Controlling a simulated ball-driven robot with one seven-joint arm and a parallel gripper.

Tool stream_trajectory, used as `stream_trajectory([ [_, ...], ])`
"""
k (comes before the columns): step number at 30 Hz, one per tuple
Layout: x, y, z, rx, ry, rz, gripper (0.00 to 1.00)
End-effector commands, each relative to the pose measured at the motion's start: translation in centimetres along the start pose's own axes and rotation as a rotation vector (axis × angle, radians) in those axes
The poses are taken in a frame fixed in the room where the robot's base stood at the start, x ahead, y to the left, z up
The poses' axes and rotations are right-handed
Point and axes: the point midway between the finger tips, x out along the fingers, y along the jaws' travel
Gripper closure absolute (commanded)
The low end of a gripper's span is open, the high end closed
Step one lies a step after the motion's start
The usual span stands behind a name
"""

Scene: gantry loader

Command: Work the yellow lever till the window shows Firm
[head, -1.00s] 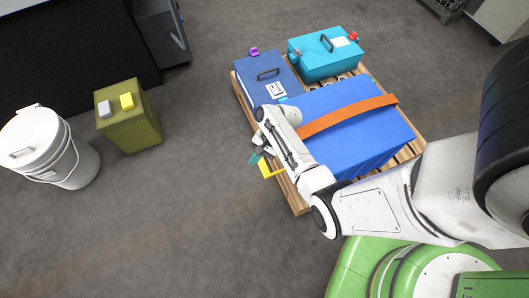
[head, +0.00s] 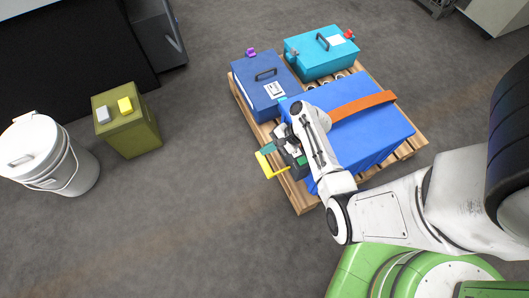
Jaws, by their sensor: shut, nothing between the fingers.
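The yellow lever (head: 266,165) sticks out to the left from a dark device at the pallet's left edge, beside the big blue-covered load. My gripper (head: 282,145) is just above and right of the lever, over the dark device (head: 293,160). The gripper is small in the picture and partly hidden by my wrist. It looks shut and empty. I cannot tell whether it touches the lever or the device. The window and its wording cannot be made out from here.
A wooden pallet (head: 306,205) carries the blue-covered load (head: 365,135) with an orange strap (head: 360,106), a dark blue box (head: 255,80) and a teal box (head: 315,66). An olive box (head: 130,140) and white bucket (head: 62,165) stand left. The floor between is clear.

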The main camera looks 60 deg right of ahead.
Motion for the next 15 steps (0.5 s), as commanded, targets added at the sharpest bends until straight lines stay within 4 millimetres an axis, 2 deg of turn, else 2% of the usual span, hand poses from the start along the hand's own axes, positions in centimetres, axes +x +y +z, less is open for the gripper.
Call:
stream_trajectory([
  [15, 4.4, 3.2, -3.2, 0.0, 0.0, 0.001, 1.0],
])
